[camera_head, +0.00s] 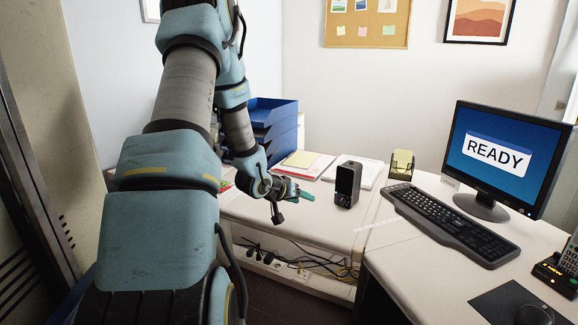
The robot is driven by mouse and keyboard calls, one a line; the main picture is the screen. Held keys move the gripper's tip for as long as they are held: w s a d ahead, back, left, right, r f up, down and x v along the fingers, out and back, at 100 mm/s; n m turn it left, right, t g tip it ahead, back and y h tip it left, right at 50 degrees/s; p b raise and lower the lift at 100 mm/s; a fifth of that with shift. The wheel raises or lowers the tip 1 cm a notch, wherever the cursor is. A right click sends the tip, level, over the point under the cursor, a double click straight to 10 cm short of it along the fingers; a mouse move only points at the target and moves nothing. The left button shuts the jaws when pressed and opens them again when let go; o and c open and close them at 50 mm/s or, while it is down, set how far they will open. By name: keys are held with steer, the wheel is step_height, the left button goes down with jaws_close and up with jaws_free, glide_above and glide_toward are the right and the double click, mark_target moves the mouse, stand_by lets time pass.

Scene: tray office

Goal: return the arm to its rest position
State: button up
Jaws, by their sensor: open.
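My arm comes in from the lower left and reaches over the left part of the desk (300,225). It is bent, with its wrist low near the front edge of the desk. My gripper (292,206) is at the end of it, open, with its fingers spread apart. I see nothing between the fingers. The gripper is to the left of a black box-shaped device (347,184), apart from it. Part of the desk and the trays behind are hidden by my arm.
Blue stacked trays (275,115) stand just behind my forearm. Papers (303,163) lie beyond the gripper. A keyboard (455,222), a monitor (505,150) and a phone (558,270) are on the right. Cables (290,260) hang under the desk. A wall is close on the left.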

steer(key=s+a+r+n+g+y+p, duration=0.1)
steer(key=s+a+r+g+y+p, duration=0.15)
steer(key=s+a+r+y, duration=0.7)
steer(key=s+a+r+g+h, duration=0.1)
steer(key=s+a+g, duration=0.1)
steer(key=s, duration=0.6)
steer(key=s+a+r+n+g+h, duration=0.1)
steer(key=s+a+g, duration=0.1)
steer(key=s, duration=0.5)
steer(key=shift+s+r, duration=0.3)
steer(key=shift+s, duration=0.05)
steer(key=shift+c, duration=0.4)
